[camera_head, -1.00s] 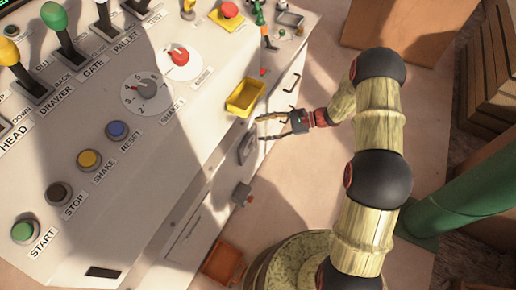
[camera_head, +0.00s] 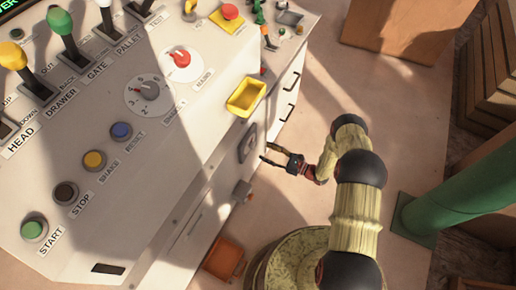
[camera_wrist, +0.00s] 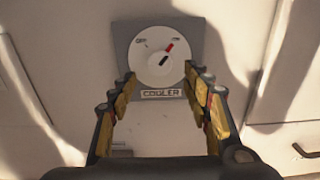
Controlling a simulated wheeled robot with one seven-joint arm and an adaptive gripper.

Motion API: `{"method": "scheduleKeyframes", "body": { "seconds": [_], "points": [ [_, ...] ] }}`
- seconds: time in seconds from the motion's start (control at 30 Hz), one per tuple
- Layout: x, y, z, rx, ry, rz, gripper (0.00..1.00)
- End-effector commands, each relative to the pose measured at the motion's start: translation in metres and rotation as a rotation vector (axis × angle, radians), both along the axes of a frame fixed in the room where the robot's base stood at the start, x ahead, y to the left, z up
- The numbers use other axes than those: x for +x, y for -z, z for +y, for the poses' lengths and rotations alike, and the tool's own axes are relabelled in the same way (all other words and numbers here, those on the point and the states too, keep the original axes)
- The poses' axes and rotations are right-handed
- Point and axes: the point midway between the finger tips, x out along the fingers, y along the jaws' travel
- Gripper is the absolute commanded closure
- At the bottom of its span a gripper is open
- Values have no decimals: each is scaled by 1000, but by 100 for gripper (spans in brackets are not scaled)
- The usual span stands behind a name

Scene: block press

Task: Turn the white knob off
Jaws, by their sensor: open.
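The white knob (camera_wrist: 150,66) is a round white dial on a grey square plate (camera_wrist: 121,42), above a label reading COOLER (camera_wrist: 161,93). Its red-tipped pointer tilts to the upper right, towards small lettering there. More small lettering sits at the upper left. In the head view the grey plate (camera_head: 246,142) is on the cabinet's right side face, seen at a steep angle. My gripper (camera_head: 266,153) is beside that face, by the plate. In the wrist view my open gripper (camera_wrist: 160,80) has a finger on each side of the dial's lower part, with nothing held. Contact cannot be told.
A yellow tray (camera_head: 246,96) juts from the cabinet edge above the plate. The control panel with levers and buttons is at left. A green post (camera_head: 455,205) stands at right.

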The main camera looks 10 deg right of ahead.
Motion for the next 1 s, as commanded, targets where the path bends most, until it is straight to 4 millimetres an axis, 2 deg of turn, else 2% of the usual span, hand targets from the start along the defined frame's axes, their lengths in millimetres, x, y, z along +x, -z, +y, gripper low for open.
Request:
{"method": "scheduleKeyframes", "body": {
  "seconds": [0.1, 0.33, 0.73, 1.0],
  "points": [
    [10, 2, 19, -1, -5, 1, 51],
    [26, 1, 41, -1, -4, 1, 51],
    [30, 0, 46, -1, -1, 1, 52],
    [30, 0, 46, -1, -1, 1, 67]
  ]
}}
